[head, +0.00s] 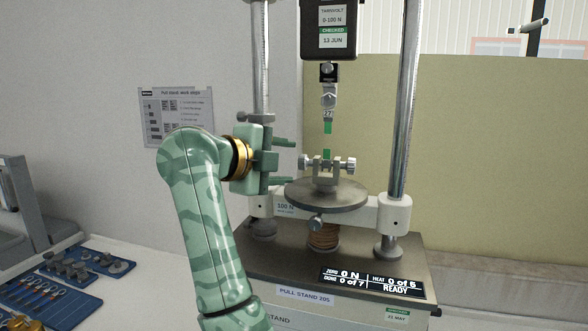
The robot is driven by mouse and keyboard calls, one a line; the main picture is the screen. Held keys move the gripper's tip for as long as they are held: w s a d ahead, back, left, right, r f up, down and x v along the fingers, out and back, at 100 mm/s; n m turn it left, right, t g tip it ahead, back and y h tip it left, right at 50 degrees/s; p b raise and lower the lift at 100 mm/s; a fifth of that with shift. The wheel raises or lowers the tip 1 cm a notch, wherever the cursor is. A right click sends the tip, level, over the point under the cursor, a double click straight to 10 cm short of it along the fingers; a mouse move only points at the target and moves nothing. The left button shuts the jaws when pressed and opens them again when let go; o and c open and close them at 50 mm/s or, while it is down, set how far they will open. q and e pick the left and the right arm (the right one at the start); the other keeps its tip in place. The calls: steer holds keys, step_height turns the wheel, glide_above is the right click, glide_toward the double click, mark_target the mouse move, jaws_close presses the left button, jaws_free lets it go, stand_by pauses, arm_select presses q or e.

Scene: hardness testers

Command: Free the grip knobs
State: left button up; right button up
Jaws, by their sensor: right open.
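The lower grip (327,172) stands on a round metal plate of the pull stand. It has a grip knob at each side, a left knob (305,162) and a right knob (350,165). A short green piece (326,153) stands up from it. The upper grip (328,92) hangs above, with another green piece (328,127) below it; whether the two pieces join is unclear. My right gripper (284,162) is open and empty, its fingers pointing right, one above the other. It appears left of the left knob, apart from it in the picture. My left gripper is not in view.
Chrome columns (404,120) flank the grips, and the load head (329,28) hangs above. The base display (371,283) reads 0 N and READY. Blue trays (60,298) with small parts and tools lie at the left. A printed sheet (178,117) is on the wall.

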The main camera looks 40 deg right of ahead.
steer(key=shift+x, duration=1.9)
steer(key=c, duration=1)
steer(key=shift+f+m+t+h+b, duration=0.45)
steer(key=shift+h+b, duration=0.25)
steer(key=shift+h, duration=0.4)
steer(key=m+t+h, duration=0.1)
steer(key=h, duration=0.1)
steer(key=shift+f+h+b, duration=0.2)
steer(key=shift+h+b, duration=0.1)
steer(key=shift+h, duration=0.1)
steer(key=o, duration=1)
